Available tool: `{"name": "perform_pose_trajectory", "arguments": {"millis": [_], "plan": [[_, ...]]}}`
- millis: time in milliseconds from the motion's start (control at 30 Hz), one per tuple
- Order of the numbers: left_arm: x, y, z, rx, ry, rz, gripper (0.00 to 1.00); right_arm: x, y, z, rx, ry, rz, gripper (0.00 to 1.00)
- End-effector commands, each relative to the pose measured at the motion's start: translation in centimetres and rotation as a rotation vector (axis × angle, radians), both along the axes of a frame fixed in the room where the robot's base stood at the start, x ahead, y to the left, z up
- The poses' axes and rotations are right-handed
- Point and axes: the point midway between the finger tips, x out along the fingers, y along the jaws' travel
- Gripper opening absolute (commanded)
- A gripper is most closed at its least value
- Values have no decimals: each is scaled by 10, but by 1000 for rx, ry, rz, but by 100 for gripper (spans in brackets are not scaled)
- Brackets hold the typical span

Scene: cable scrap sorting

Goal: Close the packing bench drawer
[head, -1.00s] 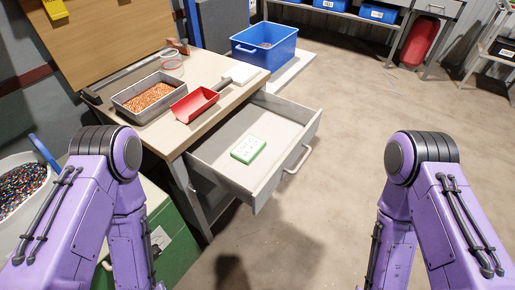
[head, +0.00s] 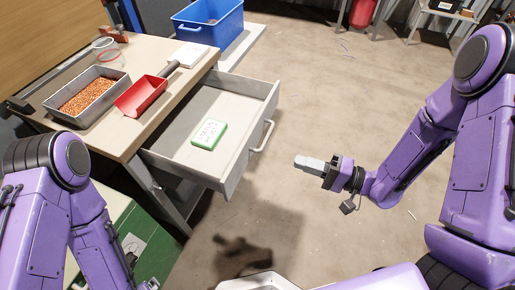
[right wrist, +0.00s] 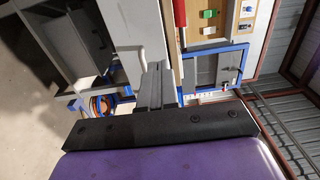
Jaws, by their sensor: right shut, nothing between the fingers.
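The packing bench drawer (head: 236,166) stands pulled out from the bench (head: 120,125) in the head view. Its bar handle (head: 262,136) is on the front panel, facing right. A green and white box (head: 209,134) lies inside the drawer. My right gripper (head: 302,161) is shut and empty, in the air to the right of the handle and apart from it. Its closed fingers (right wrist: 153,86) also show in the right wrist view. My left arm is at the lower left of the head view, but its gripper is out of frame.
On the bench top are a grey tray of orange granules (head: 87,96), a red scoop (head: 141,96) and a white pad (head: 191,55). A blue bin (head: 213,30) stands behind the bench. The floor right of the drawer is clear.

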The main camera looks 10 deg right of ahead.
Motion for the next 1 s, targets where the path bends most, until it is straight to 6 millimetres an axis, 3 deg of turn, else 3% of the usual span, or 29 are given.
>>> {"name": "perform_pose_trajectory", "arguments": {"millis": [533,700,1000], "plan": [[0,0,-5,0,0,0,100,61,93,-2,-6,-1,3,0],[0,0,-5,0,0,0,100,70,105,-1,-6,-1,1,0],[0,0,-5,0,0,0,100,71,107,-1,-5,0,-1,0]]}}
